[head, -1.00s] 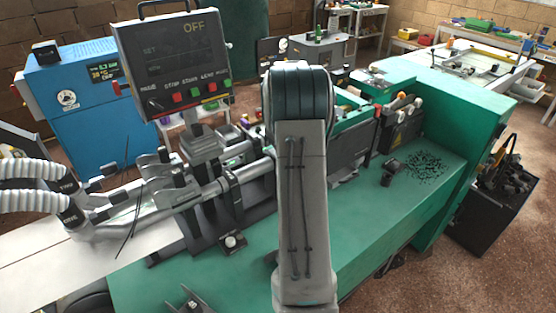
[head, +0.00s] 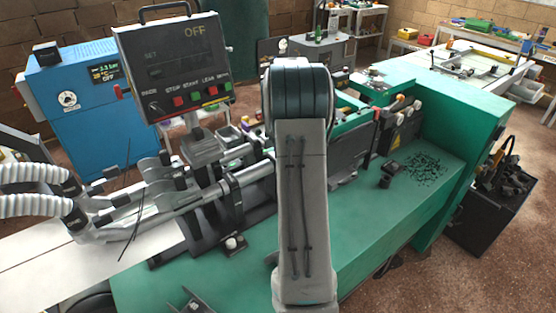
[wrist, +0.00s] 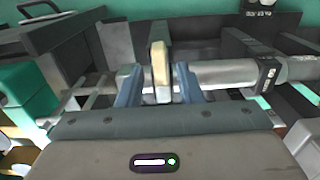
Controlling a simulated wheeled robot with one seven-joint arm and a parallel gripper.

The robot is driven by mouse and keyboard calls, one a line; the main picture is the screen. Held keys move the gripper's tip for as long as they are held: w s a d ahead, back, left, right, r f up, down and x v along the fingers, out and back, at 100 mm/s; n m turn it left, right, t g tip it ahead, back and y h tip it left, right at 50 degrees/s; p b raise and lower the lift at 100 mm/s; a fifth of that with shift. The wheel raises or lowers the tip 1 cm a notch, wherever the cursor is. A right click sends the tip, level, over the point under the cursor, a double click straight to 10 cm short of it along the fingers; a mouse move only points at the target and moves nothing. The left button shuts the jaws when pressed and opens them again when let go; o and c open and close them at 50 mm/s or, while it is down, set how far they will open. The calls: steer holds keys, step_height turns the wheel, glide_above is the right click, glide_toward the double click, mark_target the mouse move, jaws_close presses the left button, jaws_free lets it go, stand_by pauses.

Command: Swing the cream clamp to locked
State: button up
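The cream clamp (wrist: 160,66) shows in the wrist view as an upright, cream-faced lever beside a grey metal cylinder (wrist: 222,73). My gripper (wrist: 158,84) has its two blue-grey fingers apart, one on each side of the lever, with a visible gap on both sides. The lever's lower end is partly hidden behind my gripper's body. I cannot tell whether the lever touches anything there. In the head view my own arm hides the gripper, and I cannot make out the cream clamp.
A control panel (head: 175,65) reading OFF stands left of my arm. White hoses (head: 30,175) and grey tubes run at the left. The green bench top (head: 350,230) is mostly clear, with dark granules (head: 425,167) at its right. A blue machine (head: 75,100) stands behind.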

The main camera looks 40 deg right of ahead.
steer(key=shift+r+p, duration=1.4)
steer(key=shift+r, duration=0.9)
steer(key=shift+a+r, duration=0.15)
steer(key=s+a+r+t+b, duration=0.1)
steer(key=s+a+r, duration=0.35)
steer(key=a, duration=0.55)
steer(key=s+a+r+t, duration=0.1)
steer(key=s+a+r, duration=0.35)
steer(key=a, duration=0.55)
steer(key=s+a+f+t+b, duration=0.1)
steer(key=s+a+f, duration=0.1)
steer(key=s+a, duration=0.9)
steer(key=s, duration=0.4)
steer(key=shift+s+a+f+t, duration=0.25)
steer(key=shift+s+a+t, duration=0.05)
steer(key=shift+a+t, duration=0.1)
